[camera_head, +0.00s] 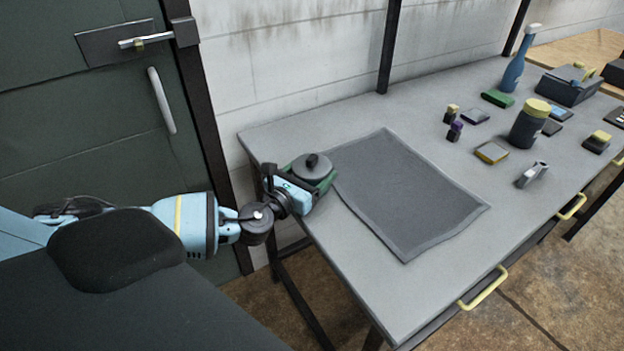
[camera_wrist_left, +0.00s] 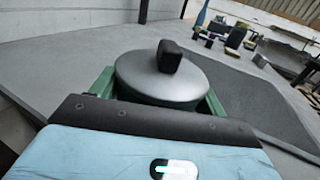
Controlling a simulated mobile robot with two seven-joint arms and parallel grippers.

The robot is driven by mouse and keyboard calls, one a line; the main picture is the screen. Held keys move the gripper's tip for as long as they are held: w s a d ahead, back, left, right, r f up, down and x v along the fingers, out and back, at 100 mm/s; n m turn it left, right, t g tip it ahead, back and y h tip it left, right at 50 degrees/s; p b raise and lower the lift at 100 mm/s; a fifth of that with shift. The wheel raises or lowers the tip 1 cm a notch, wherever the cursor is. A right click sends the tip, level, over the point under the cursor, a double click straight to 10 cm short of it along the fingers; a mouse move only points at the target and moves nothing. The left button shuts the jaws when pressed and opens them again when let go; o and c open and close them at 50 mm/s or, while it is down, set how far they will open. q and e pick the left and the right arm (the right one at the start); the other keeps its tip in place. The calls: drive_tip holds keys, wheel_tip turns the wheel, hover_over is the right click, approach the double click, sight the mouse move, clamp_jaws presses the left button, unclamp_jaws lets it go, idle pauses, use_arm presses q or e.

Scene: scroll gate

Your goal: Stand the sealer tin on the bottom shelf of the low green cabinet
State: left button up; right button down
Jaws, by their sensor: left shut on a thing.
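My left gripper (camera_head: 312,176) is at the left end of the grey table and is shut on a round grey tin with a black knob on its lid (camera_head: 311,163). Green finger pads sit on both sides of the tin. In the left wrist view the tin (camera_wrist_left: 162,80) stands upright between the green fingers (camera_wrist_left: 211,100). I cannot tell whether its base touches the table. The low green cabinet cannot be made out for certain. My right gripper is not in view.
A dark mat (camera_head: 405,195) lies on the table (camera_head: 350,270) to the right of the tin. A blue bottle (camera_head: 515,62), a dark jar with a yellow lid (camera_head: 529,124) and several small items stand farther right. A dark green door (camera_head: 90,110) with a handle is at the left.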

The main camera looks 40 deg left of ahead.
sight(308, 162)
use_arm(q)
drive_tip(key=c, duration=0.4)
drive_tip(key=shift+r, duration=0.15)
drive_tip(key=shift+r, duration=0.6)
wheel_tip(308, 162, up, 2)
drive_tip(key=shift+r+p, duration=0.2)
drive_tip(key=shift+p, duration=0.15)
drive_tip(key=s+d, duration=0.2)
drive_tip(key=s, duration=0.3)
drive_tip(key=s+d, duration=0.2)
drive_tip(key=s, duration=0.2)
drive_tip(key=s+d+r, duration=0.1)
drive_tip(key=s+d, duration=0.1)
drive_tip(key=s, duration=0.3)
drive_tip(key=shift+s+d+r, duration=0.1)
drive_tip(key=shift+s+d, duration=0.25)
